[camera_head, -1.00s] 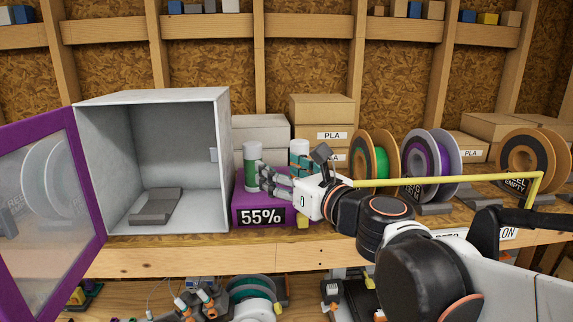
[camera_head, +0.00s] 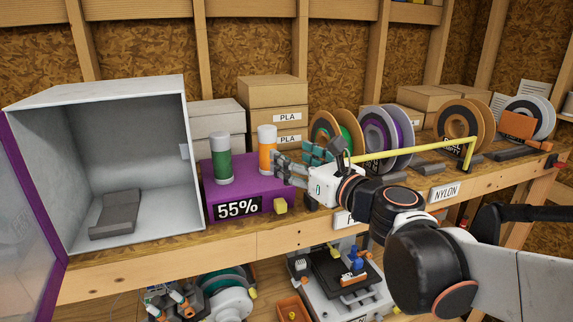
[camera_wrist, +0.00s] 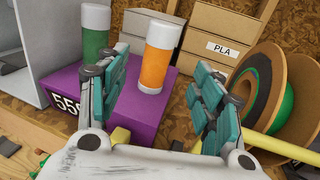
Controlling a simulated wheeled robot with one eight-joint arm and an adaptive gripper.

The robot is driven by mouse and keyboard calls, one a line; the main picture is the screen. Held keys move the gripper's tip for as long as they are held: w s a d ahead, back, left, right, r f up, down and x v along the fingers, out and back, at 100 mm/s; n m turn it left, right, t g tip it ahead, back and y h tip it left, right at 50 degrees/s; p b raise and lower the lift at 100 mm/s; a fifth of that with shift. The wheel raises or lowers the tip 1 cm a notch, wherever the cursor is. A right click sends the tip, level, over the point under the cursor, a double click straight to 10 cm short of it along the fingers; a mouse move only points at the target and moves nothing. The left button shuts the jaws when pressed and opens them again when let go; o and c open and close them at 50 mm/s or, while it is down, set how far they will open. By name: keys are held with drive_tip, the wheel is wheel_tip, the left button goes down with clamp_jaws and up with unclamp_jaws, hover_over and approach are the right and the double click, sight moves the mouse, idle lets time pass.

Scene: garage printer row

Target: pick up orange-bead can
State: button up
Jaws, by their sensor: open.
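The orange-bead can (camera_head: 267,149), a clear cylinder with a white lid and orange filling, stands upright on the right part of the purple box (camera_head: 240,204) marked 55%. It also shows in the wrist view (camera_wrist: 157,64), between the two fingers and beyond them. My gripper (camera_head: 298,160) is open and empty, just right of the can in the head view. In the wrist view my gripper (camera_wrist: 160,85) has its teal-padded fingers spread wide on either side of the can. I see no clear contact with the can.
A green-bead can (camera_head: 221,160) stands left on the same box, close to the left finger in the wrist view. An open white cabinet (camera_head: 135,85) is at the left. Filament spools (camera_head: 384,135) and a yellow bar (camera_head: 410,149) lie right. Cardboard boxes (camera_head: 273,91) stand behind.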

sight(272, 138)
drive_tip(key=b+x, duration=0.2)
drive_tip(key=x, duration=0.9)
drive_tip(key=shift+a, duration=0.1)
drive_tip(key=c, duration=1.4)
drive_tip(key=shift+r, duration=0.15)
drive_tip(key=shift+r+p, duration=0.65)
drive_tip(key=shift+r, duration=0.25)
